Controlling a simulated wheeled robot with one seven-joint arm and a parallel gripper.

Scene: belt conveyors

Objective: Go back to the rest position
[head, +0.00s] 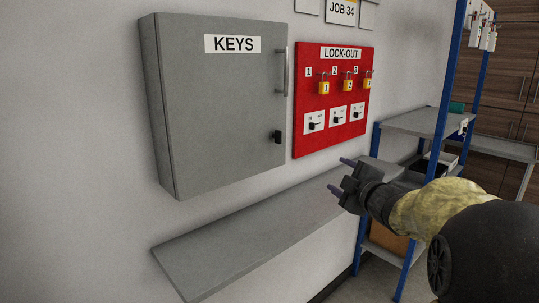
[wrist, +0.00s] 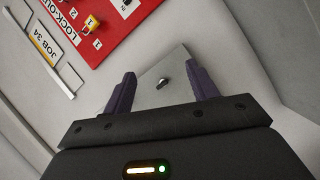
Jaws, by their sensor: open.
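My gripper (head: 340,176) is in front of the wall, over the right part of the grey wall shelf (head: 230,240) and below the red lock-out board (head: 300,142). Its dark purple fingers are apart. In the wrist view the gripper (wrist: 162,88) is open, with nothing visibly held between the fingers.
The board carries several yellow padlocks (head: 324,88) above switch plates (head: 315,122). A blue-framed shelving rack (head: 440,120) stands at the right, behind my arm. A JOB 34 sign (head: 342,10) hangs above the board. The visible shelf top is clear.

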